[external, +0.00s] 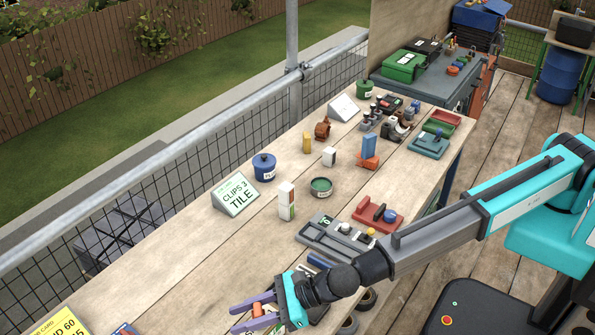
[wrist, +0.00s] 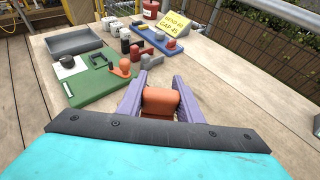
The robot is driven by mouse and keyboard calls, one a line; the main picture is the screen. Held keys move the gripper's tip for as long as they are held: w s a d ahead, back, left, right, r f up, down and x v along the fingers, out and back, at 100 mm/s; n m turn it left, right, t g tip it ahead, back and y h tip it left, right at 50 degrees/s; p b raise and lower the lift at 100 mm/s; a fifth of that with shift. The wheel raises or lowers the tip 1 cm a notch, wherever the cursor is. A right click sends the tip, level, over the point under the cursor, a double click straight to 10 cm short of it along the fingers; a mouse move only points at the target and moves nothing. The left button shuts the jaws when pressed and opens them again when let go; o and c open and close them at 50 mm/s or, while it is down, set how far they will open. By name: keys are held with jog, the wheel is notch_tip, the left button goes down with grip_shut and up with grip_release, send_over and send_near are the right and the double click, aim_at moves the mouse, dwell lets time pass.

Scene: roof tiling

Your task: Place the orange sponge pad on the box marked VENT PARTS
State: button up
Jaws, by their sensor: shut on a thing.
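My gripper (external: 250,313) is low over the near end of the long wooden bench in the external view. Its two purple fingers are shut on an orange piece, which I take for the orange sponge pad (external: 257,310). In the wrist view the orange sponge pad (wrist: 161,102) sits between the fingers as a rounded block; its lower part is hidden by my gripper's body. I cannot tell whether it touches the bench. I cannot read the words VENT PARTS on anything, so I cannot pick out that box.
A CLIPS TILE sign (external: 236,194), a blue pot (external: 264,167) and a grey tray (external: 330,238) stand on the bench. In the wrist view, a green board (wrist: 95,82), a grey bin (wrist: 76,42) and a yellow sign (wrist: 174,23) lie beyond. Bare wood is right of my gripper.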

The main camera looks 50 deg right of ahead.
jog(key=shift+f, duration=0.15)
jog(key=o, duration=1)
jog(key=shift+o, duration=0.2)
jog(key=shift+r, duration=0.2)
jog(key=b+v, duration=0.2)
jog(key=v, duration=1)
dwell(0.3)
